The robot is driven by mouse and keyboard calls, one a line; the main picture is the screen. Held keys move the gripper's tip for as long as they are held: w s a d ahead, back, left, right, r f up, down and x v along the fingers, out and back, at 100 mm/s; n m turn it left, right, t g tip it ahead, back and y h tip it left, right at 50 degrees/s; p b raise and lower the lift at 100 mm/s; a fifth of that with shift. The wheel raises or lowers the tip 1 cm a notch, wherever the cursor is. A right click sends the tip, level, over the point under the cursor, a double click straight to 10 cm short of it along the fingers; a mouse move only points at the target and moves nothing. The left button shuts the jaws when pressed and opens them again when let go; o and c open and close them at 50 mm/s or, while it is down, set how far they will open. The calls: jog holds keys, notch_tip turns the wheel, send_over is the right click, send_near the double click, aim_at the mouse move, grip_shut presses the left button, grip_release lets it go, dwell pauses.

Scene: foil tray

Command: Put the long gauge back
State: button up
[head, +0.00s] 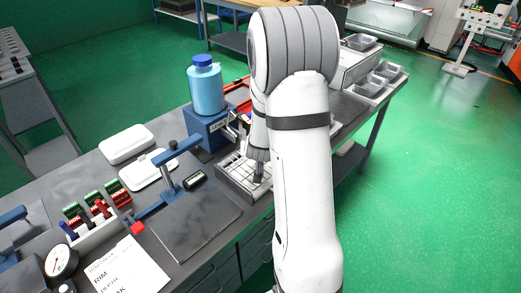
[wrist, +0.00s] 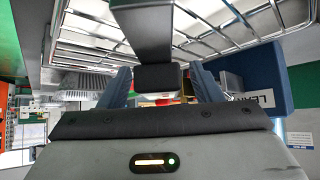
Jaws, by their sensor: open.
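My gripper (head: 258,178) is low over a light grey gridded tray (head: 222,178) in the middle of the bench; my arm hides part of that area. In the wrist view my gripper (wrist: 160,80) has its two bluish fingers apart. A dark bar (wrist: 145,30) with a black block at its end shows between and beyond the fingers; I cannot tell whether it is the long gauge or whether a finger touches it. Light metal tray walls and bars (wrist: 225,25) run across the top of that view. I cannot pick out the long gauge for certain in the head view.
A blue box (head: 207,133) bears a blue-capped bottle (head: 205,88) behind the tray; the box also shows in the wrist view (wrist: 265,80). A dark plate (head: 198,228), white cases (head: 127,145), a holder with coloured pieces (head: 92,232) and a dial (head: 61,262) are left.

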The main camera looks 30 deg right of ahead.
jog(key=shift+w+f, duration=0.2)
jog(key=c, duration=1.2)
jog(key=shift+c, duration=0.2)
jog(key=shift+r, duration=0.15)
